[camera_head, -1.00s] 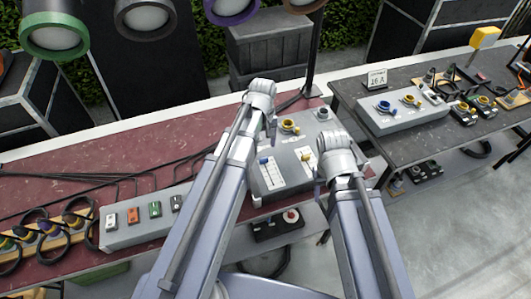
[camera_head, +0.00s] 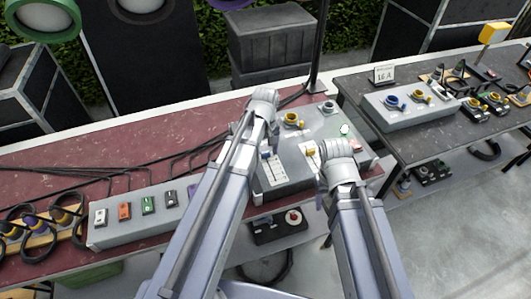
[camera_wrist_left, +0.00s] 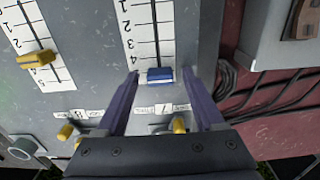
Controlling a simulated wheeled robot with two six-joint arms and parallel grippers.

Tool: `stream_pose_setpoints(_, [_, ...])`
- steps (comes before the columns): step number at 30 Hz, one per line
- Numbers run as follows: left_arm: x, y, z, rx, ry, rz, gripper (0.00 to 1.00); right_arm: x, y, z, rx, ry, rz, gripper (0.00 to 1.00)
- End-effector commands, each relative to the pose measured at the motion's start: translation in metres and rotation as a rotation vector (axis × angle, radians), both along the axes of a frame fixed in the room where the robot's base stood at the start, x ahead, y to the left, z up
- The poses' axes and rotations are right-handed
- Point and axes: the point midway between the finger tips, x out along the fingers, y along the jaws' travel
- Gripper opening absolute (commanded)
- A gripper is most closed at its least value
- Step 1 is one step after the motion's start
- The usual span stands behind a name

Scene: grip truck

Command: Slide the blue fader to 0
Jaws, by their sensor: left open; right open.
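The blue fader (camera_wrist_left: 160,76) sits at the lower end of its numbered white scale in the left wrist view, below the marks 1, 2 and 3; it also shows in the head view (camera_head: 267,155). My left gripper (camera_wrist_left: 163,72) is open, one finger on each side of the blue knob, with gaps beside it. Whether its tips touch the panel I cannot tell.
Yellow and grey sockets (camera_head: 292,120) stand at the console's far edge. A grey switch box (camera_head: 135,215) and black cables (camera_head: 150,165) lie on the red table to the left. A dark table with another grey box (camera_head: 410,112) stands to the right.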

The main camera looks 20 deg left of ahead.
Motion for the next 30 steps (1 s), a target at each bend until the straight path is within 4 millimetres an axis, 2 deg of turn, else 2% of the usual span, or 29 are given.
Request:
stream_pose_setpoints(3, [0.0000,0.0000,0.0007,0.000,0.000,0.000,0.70,0.0000,0.0000,0.0007,0.000,0.000,0.000,0.50])
stream_pose_setpoints(22, [0.0000,0.0000,0.0007,0.000,0.000,0.000,0.00,0.0000,0.0000,0.0007,0.000,0.000,0.000,0.50])
stream_pose_setpoints(30, [-0.0001,0.0001,0.0006,0.000,0.000,0.000,0.00,0.0000,0.0001,0.0006,0.000,0.000,0.000,0.50])
